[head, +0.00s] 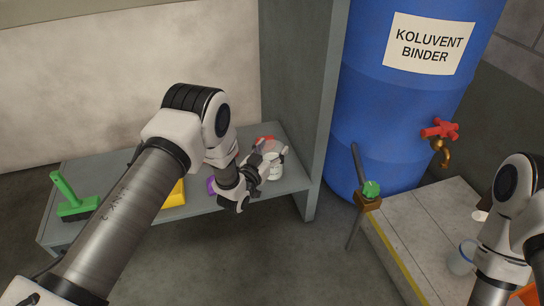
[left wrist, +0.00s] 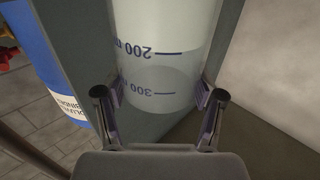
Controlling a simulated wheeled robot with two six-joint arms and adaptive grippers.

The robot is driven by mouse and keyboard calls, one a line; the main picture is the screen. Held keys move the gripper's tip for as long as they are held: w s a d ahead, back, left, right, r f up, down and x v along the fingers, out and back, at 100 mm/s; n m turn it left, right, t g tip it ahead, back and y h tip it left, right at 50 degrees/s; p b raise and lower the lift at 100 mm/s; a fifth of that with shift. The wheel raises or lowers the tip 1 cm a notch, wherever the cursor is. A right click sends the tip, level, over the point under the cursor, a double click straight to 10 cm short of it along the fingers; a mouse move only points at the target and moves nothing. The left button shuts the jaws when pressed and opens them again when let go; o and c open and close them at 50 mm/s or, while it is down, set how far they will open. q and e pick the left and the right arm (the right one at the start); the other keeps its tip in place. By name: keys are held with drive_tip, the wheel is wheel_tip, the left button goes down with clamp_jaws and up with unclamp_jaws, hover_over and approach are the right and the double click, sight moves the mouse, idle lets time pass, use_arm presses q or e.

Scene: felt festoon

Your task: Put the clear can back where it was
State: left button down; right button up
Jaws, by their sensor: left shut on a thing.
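The clear can (left wrist: 160,60) fills the upper middle of the left wrist view. It is translucent, with dark 200 and 300 marks that appear upside down there. My left gripper (left wrist: 158,108) is shut on it, one finger on each side. In the head view the left gripper (head: 262,172) is over the right end of the grey shelf (head: 292,184), and a pale part of the can (head: 277,171) shows beside it. The gripper hides most of the can, and I cannot tell whether its base touches the shelf. My right arm is at the right edge; its gripper is out of view.
A green brush (head: 70,200), a yellow thing (head: 174,196) and a purple thing (head: 211,185) are on the shelf. A grey upright panel (head: 315,90) bounds its right end. The blue drum (head: 385,120) stands beyond, with a pale low platform (head: 425,235) in front.

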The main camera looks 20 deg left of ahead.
use_arm(q)
drive_tip(key=shift+r, duration=0.15)
drive_tip(key=shift+s, duration=0.1)
drive_tip(key=shift+c, duration=0.7)
unclamp_jaws()
drive_tip(key=s+a+p, duration=0.2)
drive_tip(key=s+p, duration=0.5)
drive_tip(key=s, duration=0.5)
drive_tip(key=s+a+f+n+g+y, duration=0.1)
drive_tip(key=s+f+n+g+y, duration=0.1)
drive_tip(key=s+f+g, duration=1.15)
drive_tip(key=s+a+r+g+y, duration=0.1)
drive_tip(key=s+g, duration=0.3)
drive_tip(key=s, duration=1.6)
drive_tip(key=shift+a+r+n+b, duration=0.2)
drive_tip(key=shift+r+n+b, duration=0.1)
drive_tip(key=shift+r, duration=0.1)
